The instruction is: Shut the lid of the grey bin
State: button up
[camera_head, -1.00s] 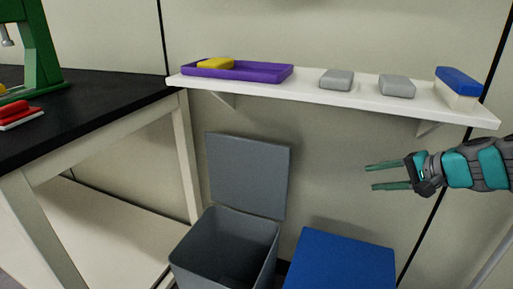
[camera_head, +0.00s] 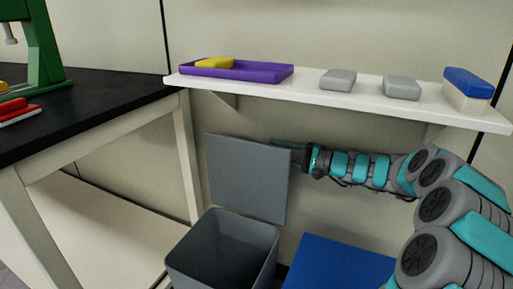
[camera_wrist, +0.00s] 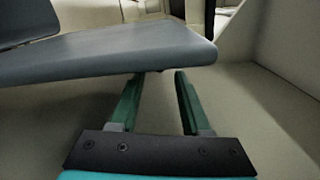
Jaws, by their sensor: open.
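The grey bin (camera_head: 222,250) stands on the floor below the shelf, its mouth open. Its lid (camera_head: 247,177) is raised upright at the back of the bin, near the wall. My gripper (camera_head: 288,155) is at the lid's upper right edge, and its fingertips go out of sight behind the lid. In the wrist view the two green fingers (camera_wrist: 158,95) are apart with nothing between them. The grey lid (camera_wrist: 110,55) crosses in front of their tips there. I cannot tell whether the fingers touch it.
A white shelf (camera_head: 300,92) above my arm holds a purple tray (camera_head: 262,72), two grey blocks and a blue-topped block. A blue bin lid (camera_head: 335,265) is right of the grey bin. A black-topped table (camera_head: 110,105) stands on the left.

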aim_at(258, 147)
jog(key=x, duration=0.6)
jog(key=shift+a, duration=0.35)
jog(key=shift+c, duration=0.3)
grip_shut()
dwell(0.8)
